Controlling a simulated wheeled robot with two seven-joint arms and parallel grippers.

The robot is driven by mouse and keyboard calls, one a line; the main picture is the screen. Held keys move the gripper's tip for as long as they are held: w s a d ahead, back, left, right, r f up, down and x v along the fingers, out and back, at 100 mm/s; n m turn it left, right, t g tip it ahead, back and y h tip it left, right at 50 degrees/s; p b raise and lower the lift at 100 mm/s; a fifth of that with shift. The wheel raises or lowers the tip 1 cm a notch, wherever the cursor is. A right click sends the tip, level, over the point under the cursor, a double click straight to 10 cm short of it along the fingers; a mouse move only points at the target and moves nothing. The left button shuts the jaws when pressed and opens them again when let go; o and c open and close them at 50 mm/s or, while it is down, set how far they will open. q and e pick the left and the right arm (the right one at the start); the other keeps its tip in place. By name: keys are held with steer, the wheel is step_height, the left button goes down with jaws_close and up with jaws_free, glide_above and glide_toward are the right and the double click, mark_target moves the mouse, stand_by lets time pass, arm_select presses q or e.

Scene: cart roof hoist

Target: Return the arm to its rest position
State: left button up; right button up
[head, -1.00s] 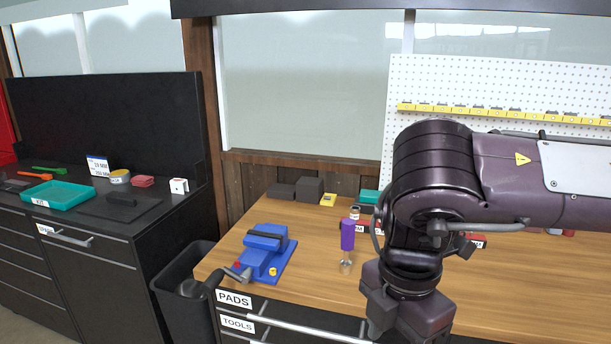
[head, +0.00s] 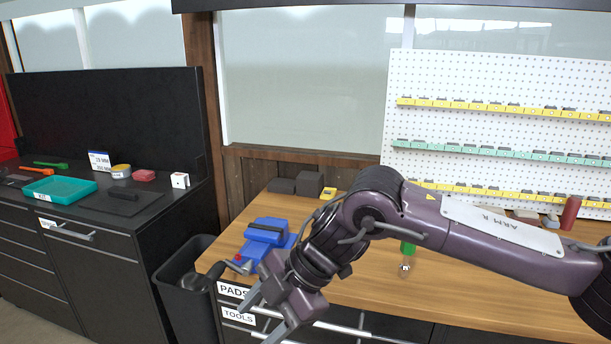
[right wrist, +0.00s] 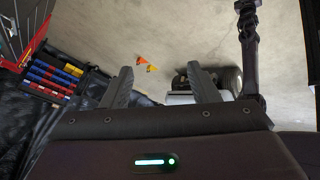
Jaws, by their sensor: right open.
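My right arm (head: 480,232) reaches across the front of the wooden bench from the right, with its wrist bent downward. Its gripper (head: 262,318) hangs in front of the drawer fronts, below the bench edge and near the PADS and TOOLS labels. In the right wrist view the two fingers (right wrist: 162,88) are spread apart with nothing between them. They point over open floor. My left gripper is not in either view.
A blue vise (head: 266,236) sits at the bench's left end, close to my right wrist. A black bin (head: 185,290) stands between the benches. A green-handled tool (head: 407,248) stands behind my forearm. A teal tray (head: 60,190) lies on the dark bench.

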steer(key=w+a+f+m+t+y, duration=0.45)
steer(key=w+f+m+y, duration=0.2)
steer(key=w+f, duration=0.5)
steer(key=w+d+f+m+t+h, duration=0.1)
steer(key=d+f+m+t+h, duration=0.15)
steer(key=d+f+m, duration=0.7)
steer(key=d+f+m+t+h, duration=0.1)
steer(key=d+f+t+h, duration=0.2)
steer(key=f, duration=1.4)
steer(key=s+d+f+m+g+h, duration=0.25)
steer(key=s+d+f, duration=0.35)
steer(key=s+f, duration=0.45)
steer(key=s+d+f+m+g+h, duration=0.1)
steer(key=s+d+f+m+h, duration=0.15)
steer(key=s+d+f, duration=0.75)
steer(key=s+d+f+g+h, duration=0.1)
steer(key=s+d+f, duration=0.1)
steer(key=s, duration=0.7)
steer(key=s+d+f+m+g+h, duration=0.1)
steer(key=s+f, duration=0.4)
steer(key=s, duration=0.5)
steer(key=s+d+f+g+h, duration=0.1)
steer(key=s+d+f+g, duration=0.1)
steer(key=s, duration=0.7)
step_height(320, 180, down, 2)
steer(key=shift+s+d+m+h, duration=0.15)
steer(key=shift+d+m+h, duration=0.15)
steer(key=shift+d+m, duration=0.15)
steer(key=shift+g, duration=0.25)
